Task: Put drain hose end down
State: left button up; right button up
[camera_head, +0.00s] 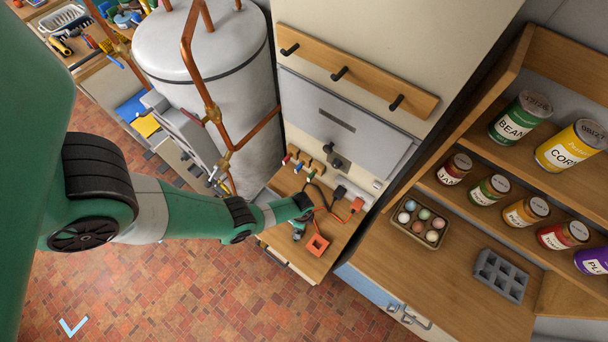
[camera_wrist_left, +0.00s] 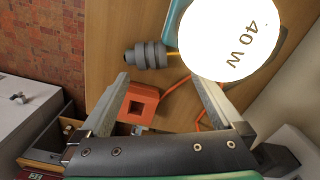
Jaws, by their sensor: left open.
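I cannot pick out a drain hose end for sure in either view. My left gripper (camera_head: 302,226) is over the small wooden worktop (camera_head: 282,240). In the left wrist view the left gripper (camera_wrist_left: 161,80) has its two fingers wide apart, with nothing held between them. A grey ribbed cylinder (camera_wrist_left: 149,55) lies on the wood just past the fingertips, and I cannot tell whether it belongs to a hose. An orange square block with a square hole (camera_wrist_left: 138,103) lies near the left finger; it also shows in the head view (camera_head: 318,246). My right gripper is not in view.
A white round thing marked "40 W" (camera_wrist_left: 235,35) is close past the right finger. An orange cord (camera_wrist_left: 177,87) crosses the wood. A black plug (camera_head: 340,193) and a red plug (camera_head: 356,205) are behind. An egg tray (camera_head: 421,226) stands right; a boiler tank (camera_head: 215,90) stands left.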

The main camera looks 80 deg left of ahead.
pick_arm(q)
jog(key=f+b, duration=0.5)
jog(key=shift+s+a+f, duration=0.1)
jog(key=shift+s+f, duration=0.1)
jog(key=shift+f, duration=0.05)
jog(key=shift+r, duration=0.15)
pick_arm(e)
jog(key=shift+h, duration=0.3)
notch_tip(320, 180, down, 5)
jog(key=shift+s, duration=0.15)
